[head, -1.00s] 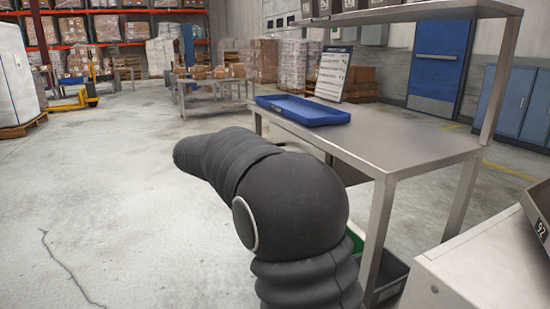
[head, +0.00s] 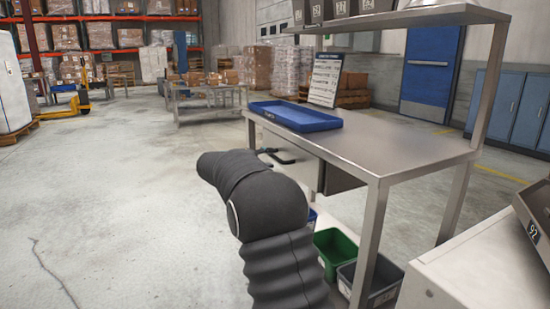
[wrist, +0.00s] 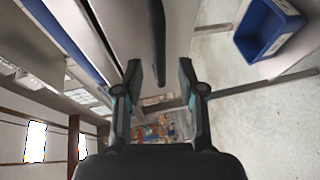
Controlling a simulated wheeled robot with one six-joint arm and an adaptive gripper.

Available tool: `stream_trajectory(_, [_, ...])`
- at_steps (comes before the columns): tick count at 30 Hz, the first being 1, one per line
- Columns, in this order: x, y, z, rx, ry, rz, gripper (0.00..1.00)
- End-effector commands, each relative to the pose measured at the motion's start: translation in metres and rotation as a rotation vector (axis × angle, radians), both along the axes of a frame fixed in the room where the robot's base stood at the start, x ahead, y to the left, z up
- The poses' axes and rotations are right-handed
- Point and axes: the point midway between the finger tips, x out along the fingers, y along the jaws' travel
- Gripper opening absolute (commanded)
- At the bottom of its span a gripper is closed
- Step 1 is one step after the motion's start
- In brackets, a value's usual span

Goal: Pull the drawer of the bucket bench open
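The bucket bench (head: 400,150) is a steel table with an upper shelf, right of my arm in the head view. Its drawer (head: 341,180) hangs under the top; I see no clear gap that shows it pulled out. A dark bar handle (wrist: 157,35) runs down from the top of the wrist view. My gripper (wrist: 160,72) is open, with one finger on each side of the bar in the picture. I cannot tell whether either finger touches it.
A blue tray (head: 297,116) and a sign board (head: 325,80) stand on the bench. A green bin (head: 335,250) and a grey bin (head: 375,283) are below. A pale cabinet (head: 480,265) is at the right. The floor at left is clear.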

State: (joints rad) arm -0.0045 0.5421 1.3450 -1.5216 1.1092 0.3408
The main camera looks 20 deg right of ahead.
Motion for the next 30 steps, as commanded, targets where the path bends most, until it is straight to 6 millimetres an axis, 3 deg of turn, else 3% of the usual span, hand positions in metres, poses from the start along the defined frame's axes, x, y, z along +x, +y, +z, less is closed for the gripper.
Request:
stream_trajectory(7, [0.012,-0.026,-0.005,0.000,0.000,-0.001,0.39])
stream_trajectory(19, [0.014,-0.031,-0.006,0.000,0.000,0.001,0.39])
stream_trajectory(24, [0.014,-0.031,-0.006,0.000,0.000,0.001,0.00])
stream_trajectory(30, [0.014,-0.031,-0.006,0.000,0.000,0.000,0.00])
